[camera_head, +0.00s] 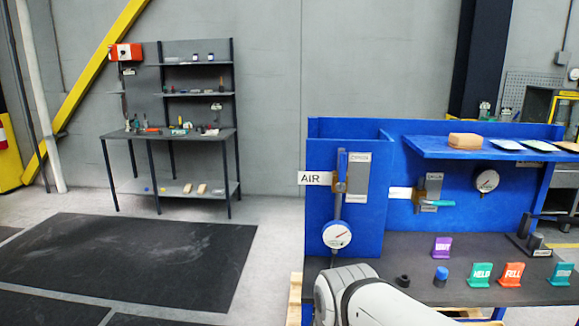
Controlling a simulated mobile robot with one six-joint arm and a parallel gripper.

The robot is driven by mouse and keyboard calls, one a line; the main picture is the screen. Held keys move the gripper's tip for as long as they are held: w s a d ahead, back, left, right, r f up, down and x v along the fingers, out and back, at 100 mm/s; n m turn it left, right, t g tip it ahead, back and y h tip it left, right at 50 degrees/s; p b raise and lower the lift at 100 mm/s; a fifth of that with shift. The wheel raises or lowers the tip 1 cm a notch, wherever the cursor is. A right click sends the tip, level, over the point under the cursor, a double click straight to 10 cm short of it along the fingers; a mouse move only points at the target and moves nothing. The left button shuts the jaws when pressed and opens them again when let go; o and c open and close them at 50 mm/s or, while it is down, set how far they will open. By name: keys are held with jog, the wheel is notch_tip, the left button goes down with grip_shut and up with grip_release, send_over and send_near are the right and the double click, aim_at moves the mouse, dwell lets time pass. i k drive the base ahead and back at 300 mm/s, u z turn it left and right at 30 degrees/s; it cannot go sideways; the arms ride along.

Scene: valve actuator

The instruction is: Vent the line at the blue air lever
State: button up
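The blue air lever (342,164) stands upright on the left blue panel (375,215). It is mounted on a vertical pipe at a brass-coloured valve body, beside a white sign (311,178) reading AIR. A grey plate (358,178) with small unreadable lettering is just right of the lever. A round white gauge (337,236) with a red needle sits at the pipe's lower end; its reading is too small to tell. My white arm shows at the bottom centre, below the panel. My gripper is out of view, so whether it holds anything is hidden.
Right of the panel, a teal lever (437,203) lies horizontal, with another gauge (486,181). Several coloured tags, including a purple one (442,247) and an orange one (511,275), stand on the dark bench top (400,245). A blue shelf (425,147) overhangs it.

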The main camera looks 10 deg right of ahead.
aim_at(340, 186)
jog(key=z, duration=0.2)
jog(key=i, duration=0.85)
jog(key=u, duration=0.1)
